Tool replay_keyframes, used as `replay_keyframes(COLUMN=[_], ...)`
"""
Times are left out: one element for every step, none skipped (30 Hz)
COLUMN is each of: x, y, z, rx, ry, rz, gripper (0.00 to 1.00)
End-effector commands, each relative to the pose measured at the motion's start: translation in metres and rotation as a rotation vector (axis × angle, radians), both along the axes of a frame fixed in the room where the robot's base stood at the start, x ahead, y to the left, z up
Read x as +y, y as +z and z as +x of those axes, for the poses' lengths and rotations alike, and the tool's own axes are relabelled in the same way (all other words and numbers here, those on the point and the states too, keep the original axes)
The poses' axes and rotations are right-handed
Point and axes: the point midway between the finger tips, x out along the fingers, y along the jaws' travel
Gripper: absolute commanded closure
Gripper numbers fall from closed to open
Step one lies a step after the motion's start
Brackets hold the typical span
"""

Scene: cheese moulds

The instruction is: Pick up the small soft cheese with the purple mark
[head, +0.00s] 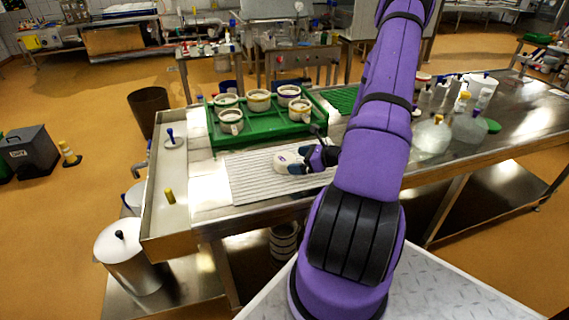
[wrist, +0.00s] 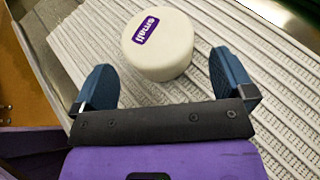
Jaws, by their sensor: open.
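The small soft cheese (wrist: 158,52) is a white round with a purple label reading "small" on its top. It lies on a ribbed pale draining mat (wrist: 262,92). In the head view the cheese (head: 284,163) shows on the mat (head: 247,182), partly beside my gripper (head: 305,160). In the wrist view my gripper (wrist: 165,75) is open, its two blue fingers apart. The cheese lies ahead of and partly between the fingertips, nearer the right finger. I see no finger clearly touching it.
A green tray (head: 215,142) with several white moulds (head: 231,121) stands behind the mat. Glass jars (head: 432,137) and bottles stand to the right. A blue-handled tool (head: 171,138) and a yellow-handled one (head: 169,196) stand on the left side tray.

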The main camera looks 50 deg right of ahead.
Motion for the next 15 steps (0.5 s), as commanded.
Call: replay_keyframes(x=[0.002,0.004,0.006,0.008,0.01,0.012,0.013,0.014,0.015,0.016,0.017,0.018,0.018,0.018,0.018], y=[-0.001,-0.002,-0.003,-0.004,-0.005,-0.006,-0.007,-0.009,-0.011,-0.012,-0.013,-0.014,-0.014,-0.014,-0.014], z=[0.004,0.007,0.012,0.016,0.02,0.026,0.029,0.033,0.036,0.039,0.041,0.043,0.044,0.045,0.046], rx=[-0.001,-0.001,-0.001,0.0,0.0,-0.001,-0.001,0.0,0.001,0.0,0.0,0.0,-0.001,-0.001,-0.001], ry=[0.002,0.002,0.004,0.004,0.004,0.005,0.003,0.002,0.002,0.003,0.003,0.003,0.002,0.002,0.002], rz=[0.001,0.001,0.001,0.002,0.002,0.002,0.003,0.002,0.002,0.001,0.001,0.001,0.001,0.001,0.0], gripper=[0.0,0.0,0.0,0.0,0.0,0.0,0.0,0.0,0.0,0.0,0.0,0.0,0.0,0.0,0.0])
